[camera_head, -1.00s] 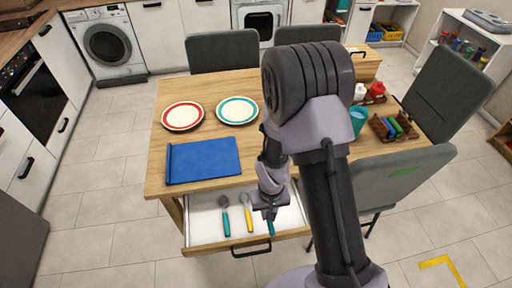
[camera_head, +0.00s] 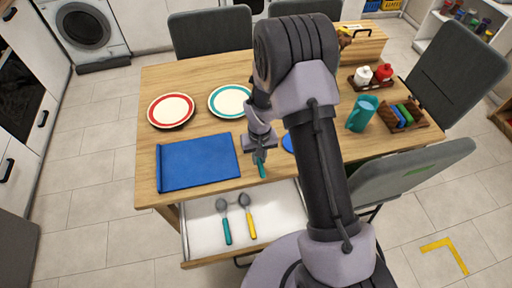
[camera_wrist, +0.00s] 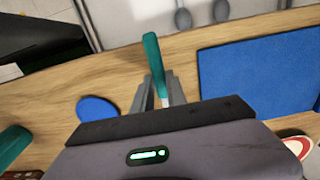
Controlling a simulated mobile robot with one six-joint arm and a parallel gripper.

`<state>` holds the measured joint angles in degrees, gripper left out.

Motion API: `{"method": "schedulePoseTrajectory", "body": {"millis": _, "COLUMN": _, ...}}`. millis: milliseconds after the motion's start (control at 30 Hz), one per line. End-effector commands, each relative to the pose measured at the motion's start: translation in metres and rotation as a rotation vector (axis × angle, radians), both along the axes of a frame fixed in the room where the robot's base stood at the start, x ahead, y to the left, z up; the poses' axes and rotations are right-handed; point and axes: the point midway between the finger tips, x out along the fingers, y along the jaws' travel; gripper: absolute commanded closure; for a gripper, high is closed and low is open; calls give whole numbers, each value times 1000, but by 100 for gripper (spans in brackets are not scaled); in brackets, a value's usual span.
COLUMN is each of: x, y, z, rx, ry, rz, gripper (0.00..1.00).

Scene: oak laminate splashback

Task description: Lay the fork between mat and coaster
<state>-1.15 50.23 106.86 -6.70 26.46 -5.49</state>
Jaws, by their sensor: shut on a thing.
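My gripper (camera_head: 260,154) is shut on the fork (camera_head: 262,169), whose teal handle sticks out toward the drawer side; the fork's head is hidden. The wrist view shows the fork handle (camera_wrist: 153,55) rising from between the fingers (camera_wrist: 159,95). The blue mat (camera_head: 198,162) lies on the table left of the gripper in the head view. The round blue coaster (camera_head: 288,143) is right of it, partly hidden by my arm. In the wrist view the mat (camera_wrist: 262,68) is right and the coaster (camera_wrist: 97,109) left. The gripper is over the wood between them; its height is unclear.
The open drawer (camera_head: 199,249) holds a teal-handled spoon (camera_head: 225,222) and a yellow-handled spoon (camera_head: 247,215). A red-rimmed plate (camera_head: 171,110) and a teal-rimmed plate (camera_head: 230,101) stand behind the mat. A teal cup (camera_head: 362,114) and a caddy (camera_head: 405,117) stand at right.

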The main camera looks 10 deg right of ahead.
Motion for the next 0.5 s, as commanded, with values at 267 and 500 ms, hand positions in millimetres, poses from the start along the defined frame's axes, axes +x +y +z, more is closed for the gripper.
{"method": "schedulePoseTrajectory", "body": {"millis": 267, "x": 61, "y": -8, "z": -7, "rx": 0, "ry": -1, "rz": 1, "gripper": 100}}
{"method": "schedulePoseTrajectory", "body": {"millis": 500, "x": 67, "y": -9, "z": -44, "rx": -1, "ry": 1, "rz": 1, "gripper": 100}}
